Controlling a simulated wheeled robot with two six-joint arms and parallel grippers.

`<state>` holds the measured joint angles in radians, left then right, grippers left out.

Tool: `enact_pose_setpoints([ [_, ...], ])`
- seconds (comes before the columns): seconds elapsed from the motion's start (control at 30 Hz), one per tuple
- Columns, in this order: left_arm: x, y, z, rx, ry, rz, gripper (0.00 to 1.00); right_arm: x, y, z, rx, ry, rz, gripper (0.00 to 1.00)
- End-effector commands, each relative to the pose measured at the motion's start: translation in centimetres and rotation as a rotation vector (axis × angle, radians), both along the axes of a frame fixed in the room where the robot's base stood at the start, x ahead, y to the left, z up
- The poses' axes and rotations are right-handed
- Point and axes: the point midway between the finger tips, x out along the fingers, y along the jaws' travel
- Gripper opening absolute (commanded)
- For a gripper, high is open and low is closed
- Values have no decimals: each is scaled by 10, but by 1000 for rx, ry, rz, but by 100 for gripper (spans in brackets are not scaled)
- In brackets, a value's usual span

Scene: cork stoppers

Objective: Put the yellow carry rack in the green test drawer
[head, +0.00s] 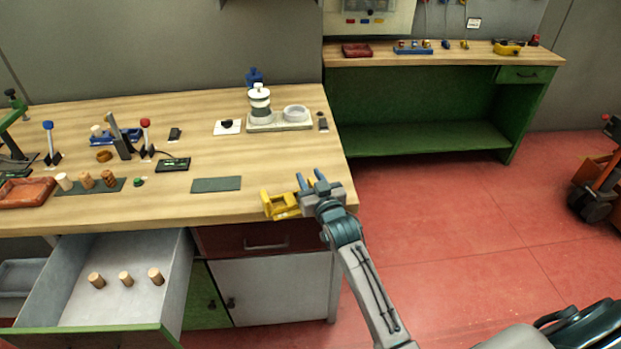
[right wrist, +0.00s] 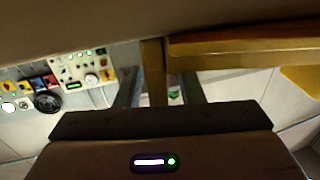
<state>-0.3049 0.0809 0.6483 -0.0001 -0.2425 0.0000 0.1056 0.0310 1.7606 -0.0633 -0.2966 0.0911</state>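The yellow carry rack (head: 283,206) is at the front right corner of the wooden bench; I cannot tell whether it rests on the top or hangs just over the edge. My right gripper (head: 311,181) is at the rack's right side, its two fingers apart. In the right wrist view, a yellow-brown post of the rack (right wrist: 153,72) stands between the fingers (right wrist: 161,88), with a gap on its right. The green-fronted drawer (head: 96,336) is pulled out at lower left, with three corks (head: 125,278) on its grey floor. My left gripper is out of view.
A grey-green mat (head: 216,184) lies bare left of the rack. Further left are corks on a dark mat (head: 118,187), a red tray (head: 27,192) and upright levers. A red closed drawer (head: 264,244) is below the bench top. The open drawer has free floor around its corks.

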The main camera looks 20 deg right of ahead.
Motion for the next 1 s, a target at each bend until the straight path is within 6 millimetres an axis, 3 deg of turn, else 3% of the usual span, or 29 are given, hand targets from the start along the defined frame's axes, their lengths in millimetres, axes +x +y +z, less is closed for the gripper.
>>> enact_pose_setpoints([
  [0.27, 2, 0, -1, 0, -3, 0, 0, 0, 0, 0, 0, 0, 0, 34],
  [0.4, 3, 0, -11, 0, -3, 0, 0, 0, 0, -5, 0, -1, 0, 34],
  [0.8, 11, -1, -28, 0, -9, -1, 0, -82, 1, -8, 0, 1, 0, 34],
  [1.0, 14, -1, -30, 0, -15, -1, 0, -104, 2, -7, 0, 0, 0, 34],
])
